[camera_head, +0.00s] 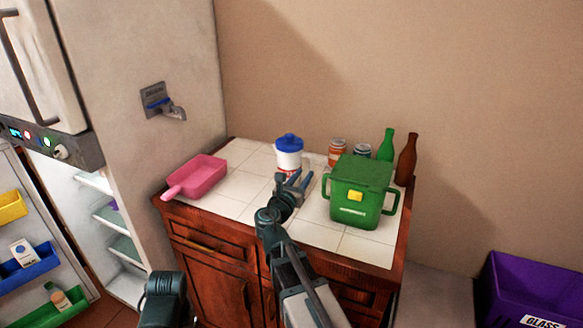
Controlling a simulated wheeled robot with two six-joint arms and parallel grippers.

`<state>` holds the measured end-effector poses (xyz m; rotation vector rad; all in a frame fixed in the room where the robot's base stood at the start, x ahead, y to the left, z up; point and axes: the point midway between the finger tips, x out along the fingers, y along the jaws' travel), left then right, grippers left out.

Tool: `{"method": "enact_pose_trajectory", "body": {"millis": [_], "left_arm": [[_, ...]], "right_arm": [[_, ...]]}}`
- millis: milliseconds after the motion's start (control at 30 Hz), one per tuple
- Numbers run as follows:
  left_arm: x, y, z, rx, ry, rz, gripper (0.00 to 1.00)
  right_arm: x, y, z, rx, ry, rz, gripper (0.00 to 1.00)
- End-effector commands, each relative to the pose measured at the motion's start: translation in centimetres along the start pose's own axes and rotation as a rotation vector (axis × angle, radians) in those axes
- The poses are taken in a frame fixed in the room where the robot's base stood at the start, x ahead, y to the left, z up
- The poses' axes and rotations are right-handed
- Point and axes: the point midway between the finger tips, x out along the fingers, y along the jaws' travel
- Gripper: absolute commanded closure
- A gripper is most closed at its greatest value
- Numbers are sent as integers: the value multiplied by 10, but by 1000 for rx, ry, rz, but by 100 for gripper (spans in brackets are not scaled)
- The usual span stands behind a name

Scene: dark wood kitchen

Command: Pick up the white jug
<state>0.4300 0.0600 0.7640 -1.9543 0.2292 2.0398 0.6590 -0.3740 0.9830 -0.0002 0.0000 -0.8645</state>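The white jug (289,159) with a blue lid stands upright on the white tiled counter (240,195), near its back edge. My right gripper (293,180) is just in front of the jug, with its fingers pointing toward it. The fingers are spread apart and look empty. The gripper hides the lowest part of the jug, and I cannot tell whether they touch. A dark part of my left arm shows at the bottom left, but its gripper is not in view.
A pink pan (197,176) lies left on the counter. A green pot (361,190) stands right of my gripper. Behind it are jars (337,152), a green bottle (386,146) and a brown bottle (407,158). An open fridge (105,190) stands left, a purple bin (525,290) right.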

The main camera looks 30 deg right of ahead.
Motion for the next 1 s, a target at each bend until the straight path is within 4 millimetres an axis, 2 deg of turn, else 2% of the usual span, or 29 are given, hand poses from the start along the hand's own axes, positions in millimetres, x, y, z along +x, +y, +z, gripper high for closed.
{"method": "enact_pose_trajectory", "body": {"millis": [100,467,667,800,1000], "left_arm": [[0,0,0,0,0,0,100],[-2,0,0,0,0,0,100],[-9,-1,0,0,0,0,100],[-7,-1,0,0,0,0,100],[-7,-1,0,0,0,0,100]], "right_arm": [[12,0,0,0,0,0,68],[22,0,2,0,0,0,68],[49,-3,9,0,0,-1,68],[66,-3,7,0,0,-1,68],[66,-3,7,0,0,2,68]]}}
